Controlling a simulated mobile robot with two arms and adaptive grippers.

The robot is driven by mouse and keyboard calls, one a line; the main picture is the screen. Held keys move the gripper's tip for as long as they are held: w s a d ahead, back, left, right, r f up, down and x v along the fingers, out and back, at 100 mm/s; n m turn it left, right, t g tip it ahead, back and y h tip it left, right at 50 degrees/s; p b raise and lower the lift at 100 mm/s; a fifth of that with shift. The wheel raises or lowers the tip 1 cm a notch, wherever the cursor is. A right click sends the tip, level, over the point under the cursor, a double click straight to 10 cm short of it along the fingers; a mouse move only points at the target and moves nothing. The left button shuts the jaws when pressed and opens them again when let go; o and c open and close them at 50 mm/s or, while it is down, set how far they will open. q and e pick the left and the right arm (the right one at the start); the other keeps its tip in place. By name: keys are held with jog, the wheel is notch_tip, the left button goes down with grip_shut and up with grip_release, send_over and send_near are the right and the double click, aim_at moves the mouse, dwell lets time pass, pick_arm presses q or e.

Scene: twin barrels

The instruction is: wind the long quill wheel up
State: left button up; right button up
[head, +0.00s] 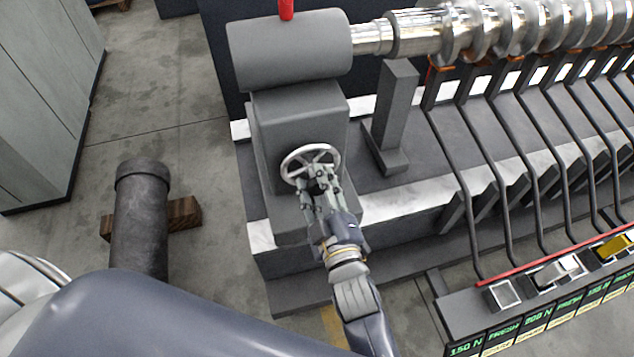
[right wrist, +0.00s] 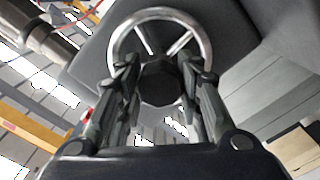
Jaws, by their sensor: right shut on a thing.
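The quill wheel is a silver spoked handwheel (head: 309,147) on the front of a grey block-shaped housing (head: 290,112), and it is the only wheel in view. My right gripper (head: 318,178) reaches it from below in the head view. In the right wrist view the wheel's rim (right wrist: 158,14) arches above my right gripper (right wrist: 160,72). The fingers sit on either side of its dark hub (right wrist: 160,84), shut on the wheel. The fingers hide the wheel's lower part. My left gripper is not in view.
Above the housing is a grey cylinder (head: 290,50) with a red pin (head: 286,9), joined to a shiny lobed shaft (head: 470,32). Several bent black rods (head: 500,170) and a labelled control panel (head: 520,320) stand right. A dark barrel (head: 141,220) rests on the floor left.

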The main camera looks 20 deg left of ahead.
jog(key=o, duration=1.1)
jog(key=v, duration=1.2)
